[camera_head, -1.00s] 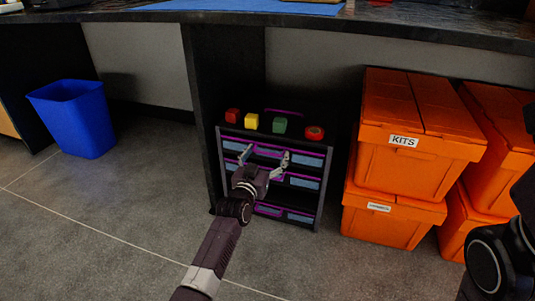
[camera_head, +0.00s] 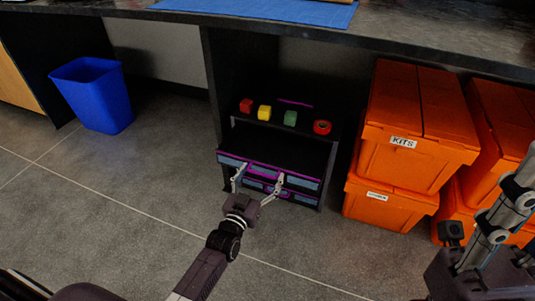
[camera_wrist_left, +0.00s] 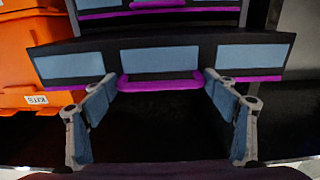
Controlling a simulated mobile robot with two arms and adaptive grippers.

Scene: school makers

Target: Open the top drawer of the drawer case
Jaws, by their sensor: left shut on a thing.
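The dark drawer case (camera_head: 332,147) stands under the bench, with blue panels and purple trim on its drawers. Its top drawer (camera_head: 298,173) is pulled out toward me, and its dark inside shows behind the front. The drawer's purple handle (camera_wrist_left: 160,82) is in the middle of its front in the left wrist view. My left gripper (camera_head: 257,183) is in front of this drawer, its fingers (camera_wrist_left: 160,105) at the two ends of the handle, shut on it. My right gripper (camera_head: 490,215) is at the right edge, away from the case; its jaw state is unclear.
Red (camera_head: 246,105), yellow (camera_head: 264,112) and green (camera_head: 290,118) blocks and a red roll (camera_head: 322,127) sit on the case. Stacked orange crates (camera_head: 410,150) stand close on its right. A blue bin (camera_head: 95,95) is at left. The floor in front is clear.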

